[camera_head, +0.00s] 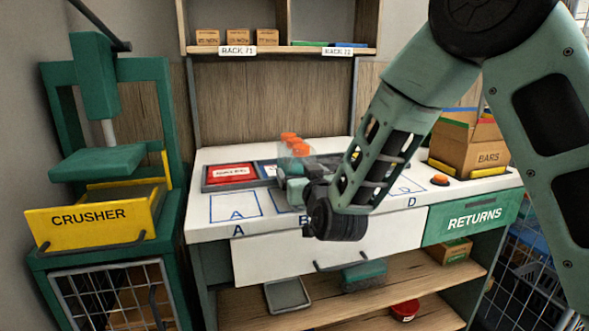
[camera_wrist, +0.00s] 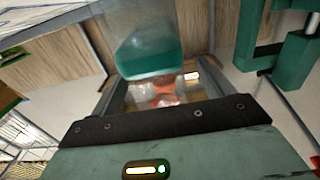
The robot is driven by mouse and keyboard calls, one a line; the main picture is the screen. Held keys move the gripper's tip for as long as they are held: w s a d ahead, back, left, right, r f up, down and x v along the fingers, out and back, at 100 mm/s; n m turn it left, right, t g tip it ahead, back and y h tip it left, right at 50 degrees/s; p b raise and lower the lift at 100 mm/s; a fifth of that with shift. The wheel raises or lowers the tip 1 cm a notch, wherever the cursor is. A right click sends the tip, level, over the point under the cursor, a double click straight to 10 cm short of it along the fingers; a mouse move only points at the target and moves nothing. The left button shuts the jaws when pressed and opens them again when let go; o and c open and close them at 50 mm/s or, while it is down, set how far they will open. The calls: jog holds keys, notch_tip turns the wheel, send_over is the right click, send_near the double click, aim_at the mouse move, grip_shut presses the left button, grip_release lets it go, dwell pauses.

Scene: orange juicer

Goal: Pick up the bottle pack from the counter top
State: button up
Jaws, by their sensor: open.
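The bottle pack (camera_head: 297,149), clear with orange caps, stands on the white counter top (camera_head: 217,233) behind my gripper (camera_head: 293,178). My gripper is low over the counter, at the front of the pack, and covers its lower part in the head view. In the wrist view, a blurred patch of clear and orange-red surfaces (camera_wrist: 165,91), apparently the pack, shows just beyond the dark edge of my gripper. My gripper is open. Whether its fingers touch the pack or stand on both sides of it cannot be told.
A red-and-blue framed tray (camera_head: 233,185) lies left of the pack. The yellow crusher drawer (camera_head: 95,218) stands at the left. Shelves (camera_head: 233,306) lie below the counter.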

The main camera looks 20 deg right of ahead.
jog(key=shift+w+d, duration=0.15)
jog(key=shift+w, duration=1.8)
jog(key=c, duration=1.1)
jog(key=shift+r, duration=0.15)
